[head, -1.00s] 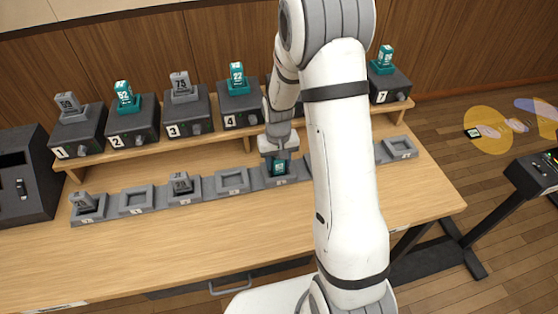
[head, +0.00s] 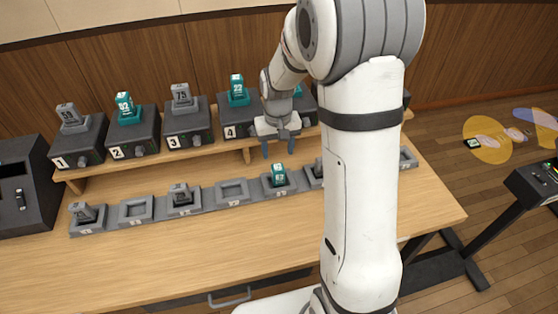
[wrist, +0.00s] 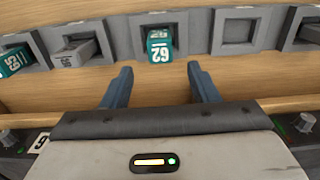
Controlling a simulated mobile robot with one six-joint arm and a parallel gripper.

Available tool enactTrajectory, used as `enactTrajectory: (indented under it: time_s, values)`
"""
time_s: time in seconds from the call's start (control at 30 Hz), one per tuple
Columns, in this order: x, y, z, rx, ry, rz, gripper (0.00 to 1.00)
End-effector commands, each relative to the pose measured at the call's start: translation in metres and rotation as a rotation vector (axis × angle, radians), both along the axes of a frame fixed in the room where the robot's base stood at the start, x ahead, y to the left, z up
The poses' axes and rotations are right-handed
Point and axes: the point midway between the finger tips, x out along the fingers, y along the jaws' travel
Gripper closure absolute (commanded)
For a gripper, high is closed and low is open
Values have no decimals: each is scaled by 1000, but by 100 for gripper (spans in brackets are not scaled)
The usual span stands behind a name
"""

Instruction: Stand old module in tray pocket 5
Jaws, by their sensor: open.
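A teal module (head: 279,175) stands in a pocket of the grey tray row (head: 209,198) on the table. The pocket's own number is too small to read. In the wrist view the module (wrist: 159,48) shows a white label reading 62 and sits between the fingers' directions, beyond the tips. My gripper (head: 279,151) is open and empty, above and behind the module and apart from it. In the wrist view my gripper (wrist: 160,69) shows both blue fingers spread, with bare wood between them.
Numbered dark boxes with modules, such as box 4 (head: 237,121), stand on a raised shelf behind. An empty pocket (head: 233,189) lies left of the teal module. A grey module (wrist: 76,52) and another teal one (wrist: 14,61) stand on its other side. The front tabletop is clear.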

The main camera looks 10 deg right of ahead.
Motion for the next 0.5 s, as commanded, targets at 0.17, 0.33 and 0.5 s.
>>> enactTrajectory:
  time_s: [0.17,0.33,0.5]
  values:
    - [0,0,18,0,-3,0,46]
    - [-20,0,44,0,-30,0,46]
    - [-71,0,86,-1,-92,1,46]
